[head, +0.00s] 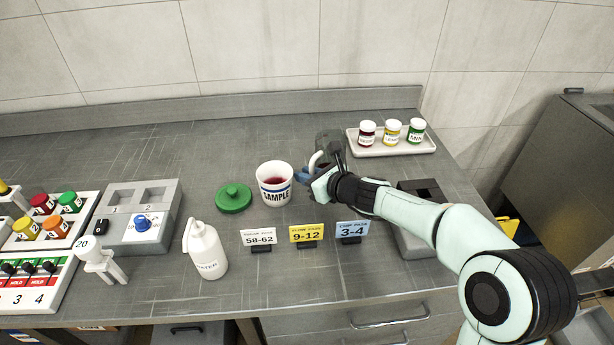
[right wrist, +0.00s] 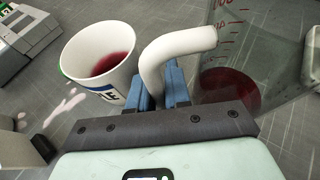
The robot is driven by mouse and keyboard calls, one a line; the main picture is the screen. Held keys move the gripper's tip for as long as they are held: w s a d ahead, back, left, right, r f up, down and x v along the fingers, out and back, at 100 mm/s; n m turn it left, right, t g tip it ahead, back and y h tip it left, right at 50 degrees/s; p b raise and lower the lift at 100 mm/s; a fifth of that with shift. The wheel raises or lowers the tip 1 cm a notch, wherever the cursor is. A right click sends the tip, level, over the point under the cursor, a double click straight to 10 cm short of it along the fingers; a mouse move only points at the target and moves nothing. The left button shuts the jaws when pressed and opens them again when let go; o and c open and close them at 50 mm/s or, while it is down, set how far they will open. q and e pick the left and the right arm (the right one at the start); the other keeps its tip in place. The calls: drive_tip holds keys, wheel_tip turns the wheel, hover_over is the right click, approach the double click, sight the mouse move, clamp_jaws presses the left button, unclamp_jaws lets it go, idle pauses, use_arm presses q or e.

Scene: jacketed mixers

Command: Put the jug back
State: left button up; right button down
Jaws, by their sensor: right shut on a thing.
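The jug (head: 331,143) is a clear, greyish vessel with red graduation marks and a white handle. My right gripper (head: 308,174) is shut on that handle (right wrist: 178,50), just right of the SAMPLE cup. In the right wrist view the jug (right wrist: 250,60) is at the right, tilted in the picture, with red liquid low in it. The white SAMPLE cup (head: 273,187) stands open with red liquid inside; it also shows in the right wrist view (right wrist: 98,62). My arm hides part of the area right of the jug. My left gripper is out of view.
A white tray (head: 392,149) with three small jars is behind right. A grey dark-topped block (head: 412,240) is partly behind my arm. Label cards (head: 306,234) stand in front. A green lid (head: 233,197) and white bottle (head: 205,251) are left. The back-left counter is clear.

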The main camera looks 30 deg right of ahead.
drive_tip(key=shift+f, duration=0.15)
drive_tip(key=c, duration=1.4)
unclamp_jaws()
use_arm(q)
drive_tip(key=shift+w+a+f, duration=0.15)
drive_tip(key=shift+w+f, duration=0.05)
use_arm(e)
drive_tip(key=shift+o, duration=0.2)
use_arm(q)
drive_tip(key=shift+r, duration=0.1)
use_arm(e)
drive_tip(key=shift+r, duration=0.25)
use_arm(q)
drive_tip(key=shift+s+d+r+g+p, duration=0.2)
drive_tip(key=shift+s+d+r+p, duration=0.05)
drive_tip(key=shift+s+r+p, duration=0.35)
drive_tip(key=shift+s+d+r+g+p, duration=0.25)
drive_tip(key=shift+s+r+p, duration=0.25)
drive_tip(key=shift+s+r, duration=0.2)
use_arm(e)
drive_tip(key=v, duration=1.2)
drive_tip(key=shift+f, duration=0.1)
